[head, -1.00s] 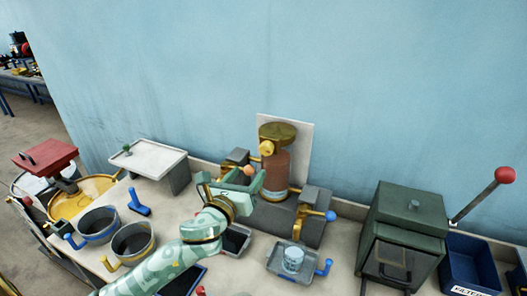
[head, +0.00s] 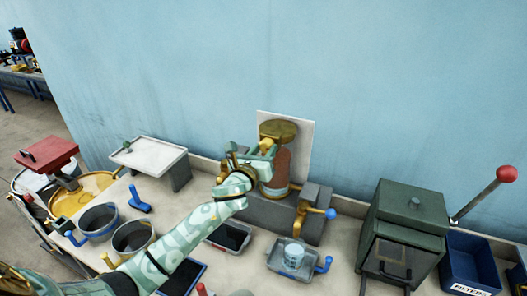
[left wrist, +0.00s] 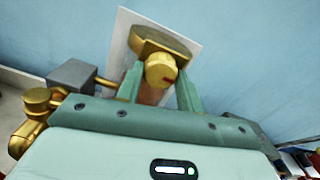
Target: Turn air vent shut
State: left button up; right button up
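The air vent appears to be the brass knob (left wrist: 161,71) with a small red mark, at the top of a brown cylinder (head: 278,168) with a brass cap (head: 279,130). The cylinder stands on a grey block against a pale plate on the wall. My left gripper (head: 266,150) is at the knob, in front of the cylinder's top. In the head view the gripper partly hides the knob. My right gripper is not in view.
A blue-handled brass valve (head: 315,211) sits right of the cylinder. A glass jar (head: 293,256) stands in a small tray below. A dark green box (head: 405,222) is at right, beside a red-knobbed lever (head: 506,174). Two pots (head: 133,238) stand at left.

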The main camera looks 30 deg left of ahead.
pick_arm(q)
jog(key=shift+c, duration=0.7)
jog(key=shift+n, duration=0.3)
jog(key=n+p, duration=0.1)
jog(key=n, duration=0.1)
jog(key=shift+n, duration=0.4)
jog(key=n+p, duration=0.1)
jog(key=n, duration=0.4)
jog(key=shift+r+p, duration=0.1)
jog(key=shift+p, duration=0.2)
jog(key=n+p, duration=0.1)
jog(key=n, duration=0.3)
jog(key=shift+n, duration=0.4)
jog(key=n+p, duration=0.1)
jog(key=n, duration=0.3)
jog(key=shift+n+p, duration=0.35)
jog(key=shift+n, duration=0.05)
jog(key=o, duration=1)
